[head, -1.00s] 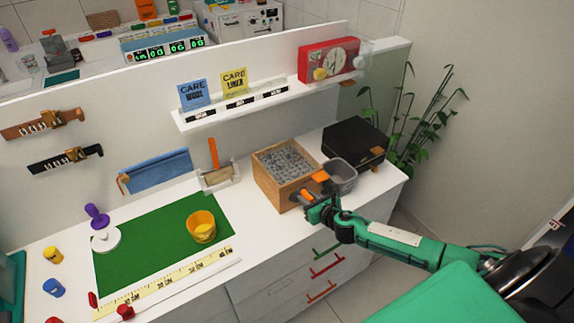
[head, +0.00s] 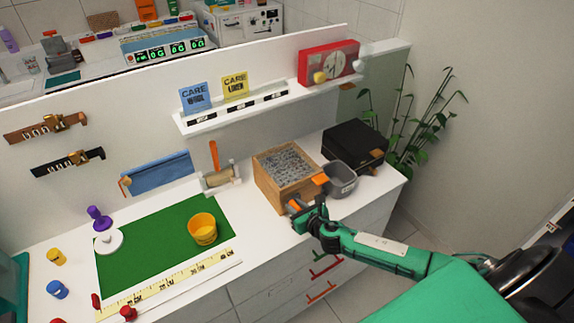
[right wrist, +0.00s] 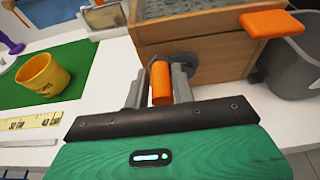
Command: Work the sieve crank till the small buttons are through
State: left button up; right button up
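The wooden sieve box (head: 288,196) stands on the white counter, its open top full of small grey pieces (head: 285,165). I cannot tell the button sizes apart. An orange block (head: 320,179) sticks out near its right front corner; it also shows in the right wrist view (right wrist: 270,23). The crank's dark hub (right wrist: 186,60) is on the box's front face. Its upright orange handle (right wrist: 161,84) stands between the fingers of my right gripper (right wrist: 160,90), which look closed around it. In the head view my right gripper (head: 300,209) is low in front of the box. My left gripper is out of view.
A grey bin (head: 342,182) stands right of the sieve, and a black box (head: 354,146) behind it. A yellow cup (head: 202,230) sits on the green mat (head: 150,245) to the left. A shelf (head: 240,113) hangs above.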

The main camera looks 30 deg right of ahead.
jog(key=shift+d, duration=0.1)
jog(key=shift+o, duration=0.5)
jog(key=shift+w+d+b, duration=0.1)
jog(key=shift+d+b, duration=0.25)
jog(key=shift+d, duration=1.8)
jog(key=shift+c, duration=0.5)
jog(key=shift+w+d, duration=0.1)
jog(key=shift+d, duration=0.35)
jog(key=shift+a, duration=0.15)
